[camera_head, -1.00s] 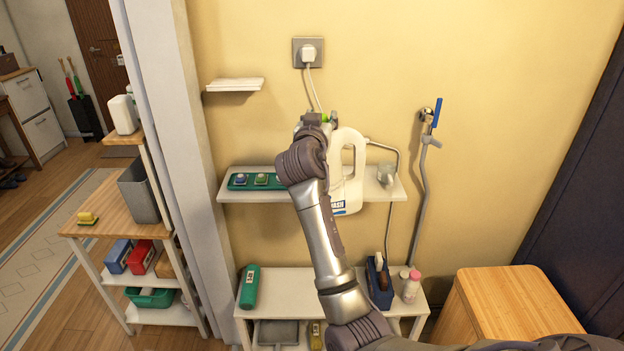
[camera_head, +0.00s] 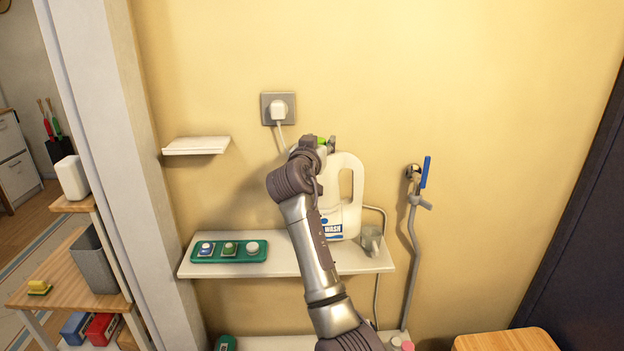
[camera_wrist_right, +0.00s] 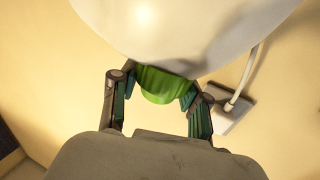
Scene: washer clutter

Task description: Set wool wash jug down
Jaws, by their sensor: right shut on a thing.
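The wool wash jug (camera_head: 347,200) is white with a side handle, a blue and white label and a green cap. It is upright at the wall shelf (camera_head: 285,264), right of the middle, partly hidden behind my right arm. I cannot tell whether its base touches the shelf. My right gripper (camera_head: 325,146) is at the jug's top, shut on its green cap. In the right wrist view the fingers (camera_wrist_right: 160,88) flank the green cap (camera_wrist_right: 163,84), with the white jug body (camera_wrist_right: 185,30) beyond. My left gripper is not in view.
A green tray (camera_head: 229,251) with several small items lies on the shelf's left part. A small white shelf (camera_head: 196,145) and a socket with plug (camera_head: 279,107) are above. A hose (camera_head: 411,250) hangs at right.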

